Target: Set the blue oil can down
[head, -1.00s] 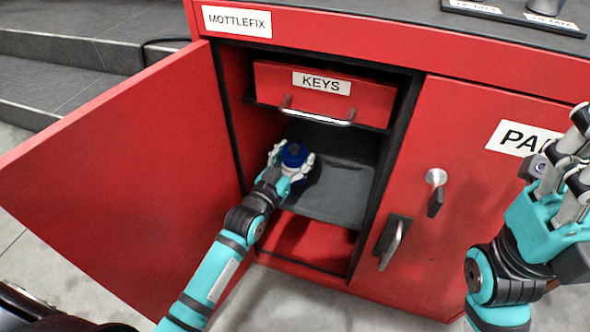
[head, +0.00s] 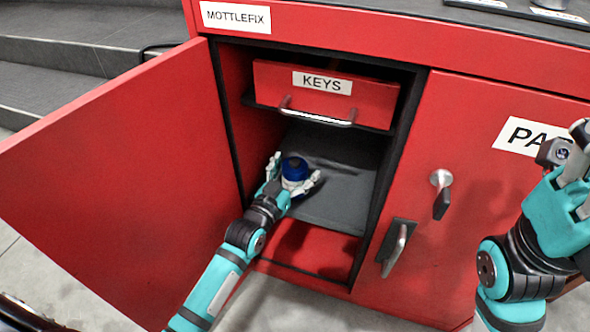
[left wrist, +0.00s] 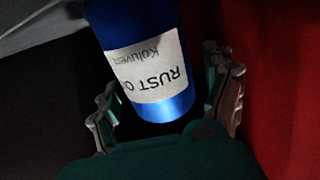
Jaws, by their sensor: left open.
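The blue oil can (head: 294,169) is inside the open left compartment of the red cabinet, at the grey shelf (head: 345,200) below the KEYS drawer. My left gripper (head: 293,182) is open around the near side of the can, with one finger on each side. In the left wrist view the can (left wrist: 150,75) shows a white RUST label and stands between the spread fingers (left wrist: 170,105), with dark gaps on both sides. My right gripper (head: 572,165) is at the right edge, partly cut off, in front of the closed door; its jaw state is unclear.
The red door (head: 120,190) stands open at the left. The KEYS drawer (head: 320,90) with its metal handle hangs above the shelf. The closed right door (head: 480,190) has a knob and a handle (head: 397,247). The shelf is bare right of the can.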

